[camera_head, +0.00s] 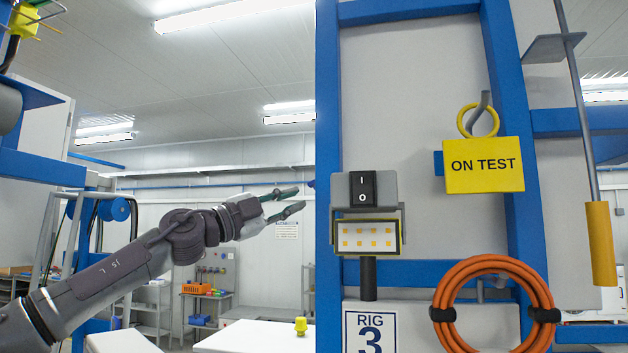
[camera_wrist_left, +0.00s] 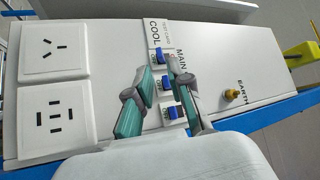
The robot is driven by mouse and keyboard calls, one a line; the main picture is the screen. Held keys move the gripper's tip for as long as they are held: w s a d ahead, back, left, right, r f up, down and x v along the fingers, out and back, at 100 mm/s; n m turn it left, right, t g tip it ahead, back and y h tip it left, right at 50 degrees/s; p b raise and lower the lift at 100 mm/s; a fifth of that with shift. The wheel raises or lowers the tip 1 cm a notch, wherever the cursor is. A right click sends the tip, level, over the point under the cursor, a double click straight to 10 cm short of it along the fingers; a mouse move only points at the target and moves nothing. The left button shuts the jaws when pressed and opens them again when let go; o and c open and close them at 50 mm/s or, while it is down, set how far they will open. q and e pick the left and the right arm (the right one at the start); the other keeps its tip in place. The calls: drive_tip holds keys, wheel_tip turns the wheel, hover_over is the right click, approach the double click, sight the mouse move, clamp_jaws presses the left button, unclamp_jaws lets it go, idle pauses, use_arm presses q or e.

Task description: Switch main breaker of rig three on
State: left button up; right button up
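In the left wrist view, a white panel (camera_wrist_left: 235,60) carries a column of three blue breaker switches: top (camera_wrist_left: 157,56), middle (camera_wrist_left: 165,84) and bottom (camera_wrist_left: 174,113). The words COOL and MAIN are printed beside them; I cannot tell which switch is the main breaker or its position. My left gripper (camera_wrist_left: 160,65) is open, with its teal fingers on either side of the switches and nothing held. In the head view the left gripper (camera_head: 300,199) reaches to the left edge of the rig. A RIG 3 sign (camera_head: 370,335) is low on the rig. My right gripper is not in view.
Two sockets (camera_wrist_left: 55,46) and a brass EARTH post (camera_wrist_left: 232,95) flank the switches. The rig's blue frame (camera_head: 505,60) carries a black rocker switch (camera_head: 362,189), a lamp (camera_head: 367,237), a yellow ON TEST tag (camera_head: 484,166) and a coiled orange cable (camera_head: 447,298).

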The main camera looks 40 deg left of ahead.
use_arm(q)
drive_tip(key=p+x, duration=0.3)
drive_tip(key=x, duration=0.3)
drive_tip(key=shift+w+a, duration=0.1)
idle(0.3)
drive_tip(key=shift+r, duration=0.1)
clamp_jaws()
